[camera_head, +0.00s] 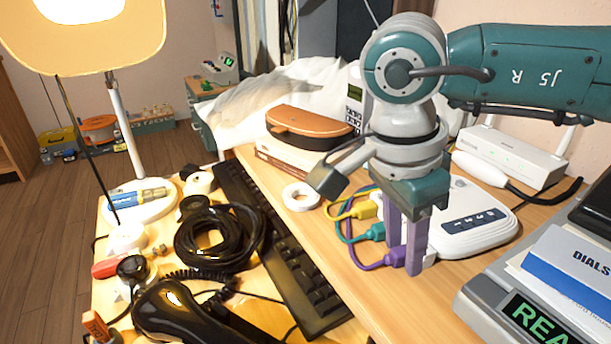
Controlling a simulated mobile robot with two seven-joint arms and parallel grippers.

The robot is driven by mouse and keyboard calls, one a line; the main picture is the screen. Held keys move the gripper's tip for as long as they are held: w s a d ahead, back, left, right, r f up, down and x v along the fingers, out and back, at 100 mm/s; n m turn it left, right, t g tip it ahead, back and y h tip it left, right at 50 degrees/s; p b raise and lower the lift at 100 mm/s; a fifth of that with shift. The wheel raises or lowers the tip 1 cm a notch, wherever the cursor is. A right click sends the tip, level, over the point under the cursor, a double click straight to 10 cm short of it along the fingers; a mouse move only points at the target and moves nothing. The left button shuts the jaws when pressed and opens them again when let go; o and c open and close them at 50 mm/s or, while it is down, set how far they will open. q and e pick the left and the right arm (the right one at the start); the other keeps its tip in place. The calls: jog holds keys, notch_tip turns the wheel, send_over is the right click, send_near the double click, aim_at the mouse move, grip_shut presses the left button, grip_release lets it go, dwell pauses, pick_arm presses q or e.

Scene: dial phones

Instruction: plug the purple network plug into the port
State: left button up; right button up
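The purple network plug (396,257) is at the end of a purple cable, low on the desk at the left front side of a white box (468,228) with numbered marks. My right gripper (404,256) reaches down from above with its two fingers on either side of the plug, and they look closed on it. The finger in front hides the plug's tip and the port, so I cannot tell whether the plug is in. A yellow plug (364,210) and a teal plug (375,232) sit beside it along the box's side. My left gripper is not in view.
A black keyboard (290,265) and a coiled black cable (218,236) lie to the left. A white tape roll (300,196) is near the desk edge. A white router (510,156) stands behind the box. A grey device with a lit display (535,322) is at front right.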

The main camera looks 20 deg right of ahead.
jog(key=shift+o, duration=1.1)
